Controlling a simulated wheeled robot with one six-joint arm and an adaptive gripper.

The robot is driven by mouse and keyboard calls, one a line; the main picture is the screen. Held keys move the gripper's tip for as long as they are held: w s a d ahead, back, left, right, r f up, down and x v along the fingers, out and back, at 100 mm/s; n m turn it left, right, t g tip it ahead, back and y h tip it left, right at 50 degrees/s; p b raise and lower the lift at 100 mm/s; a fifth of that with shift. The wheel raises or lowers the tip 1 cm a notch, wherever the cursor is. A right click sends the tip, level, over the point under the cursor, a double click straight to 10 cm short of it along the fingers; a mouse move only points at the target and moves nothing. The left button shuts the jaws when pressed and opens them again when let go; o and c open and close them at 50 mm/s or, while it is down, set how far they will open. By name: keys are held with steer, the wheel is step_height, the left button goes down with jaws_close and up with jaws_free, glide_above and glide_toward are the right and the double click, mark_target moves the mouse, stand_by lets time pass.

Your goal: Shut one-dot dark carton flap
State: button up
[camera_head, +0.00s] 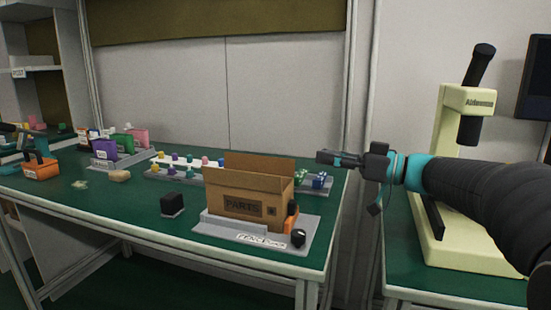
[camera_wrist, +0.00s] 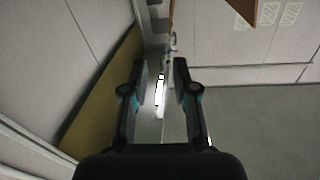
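A brown cardboard carton (camera_head: 245,207) marked PARTS stands on a grey base plate near the right end of the green bench. A small dark square mark is on its front right; its dots are too small to count. A wide carton flap (camera_head: 258,164) stands up along the back of the top. My gripper (camera_head: 322,157) is in the air right of the carton, at about the height of the raised flap and apart from it. In the wrist view my gripper (camera_wrist: 160,80) has its fingers spread with nothing held between them.
A black knob (camera_head: 298,238) and an orange part (camera_head: 291,217) are at the carton's right. A cream machine (camera_head: 476,210) stands on the right bench beside my arm.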

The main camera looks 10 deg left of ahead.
mark_target(268, 158)
steer(key=a, duration=0.4)
steer(key=a+f+g, duration=0.1)
steer(key=a, duration=0.4)
steer(key=a+g, duration=0.1)
steer(key=a, duration=0.4)
steer(key=shift+w+f+n, duration=0.25)
steer(key=shift+w+n, duration=0.05)
steer(key=shift+n, duration=0.1)
steer(key=shift+c, duration=0.2)
jaws_close()
